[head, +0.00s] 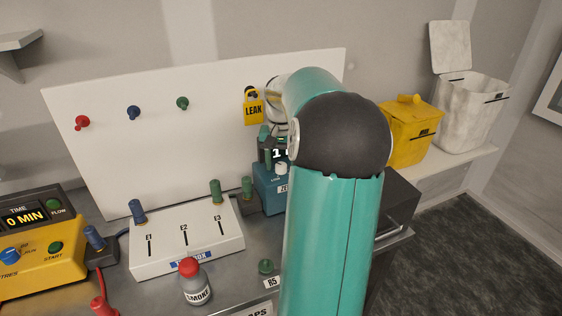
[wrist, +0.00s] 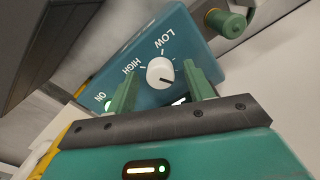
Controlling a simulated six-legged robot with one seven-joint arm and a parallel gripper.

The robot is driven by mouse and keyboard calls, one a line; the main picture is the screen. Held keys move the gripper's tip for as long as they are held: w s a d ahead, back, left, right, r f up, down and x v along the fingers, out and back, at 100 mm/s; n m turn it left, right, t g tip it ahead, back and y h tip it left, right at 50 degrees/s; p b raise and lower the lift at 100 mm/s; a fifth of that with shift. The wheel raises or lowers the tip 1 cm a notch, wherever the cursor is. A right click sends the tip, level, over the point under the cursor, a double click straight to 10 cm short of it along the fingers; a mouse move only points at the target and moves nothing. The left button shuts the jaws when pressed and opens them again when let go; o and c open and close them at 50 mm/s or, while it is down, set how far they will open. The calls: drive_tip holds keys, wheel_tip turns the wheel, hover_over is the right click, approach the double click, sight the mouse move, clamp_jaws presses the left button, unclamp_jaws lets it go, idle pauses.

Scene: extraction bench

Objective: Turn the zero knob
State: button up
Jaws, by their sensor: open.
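A teal-blue box (head: 270,198) with a partly hidden label starting "ZE" stands behind the white panel box, largely covered by my arm. Its white round knob (head: 281,169) shows just below my gripper (head: 268,150). In the wrist view the knob (wrist: 158,73) has a dark pointer mark and sits on the blue face (wrist: 190,45) between the printed words LOW and HIGH. My gripper (wrist: 160,78) is open, with one green finger on each side of the knob in the picture. I cannot tell whether either finger touches it.
A white E1–E3 box (head: 190,240) and a green cylinder post (head: 247,188) stand left of the blue box. A yellow LEAK tag (head: 253,110) hangs on the white board (head: 130,160) behind.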

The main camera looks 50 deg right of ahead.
sight(281, 165)
drive_tip(key=c, duration=1)
drive_tip(key=shift+o, duration=0.2)
drive_tip(key=shift+n, duration=1)
drive_tip(key=o, duration=1)
drive_tip(key=shift+c, duration=0.2)
wheel_tip(281, 165, up, 14)
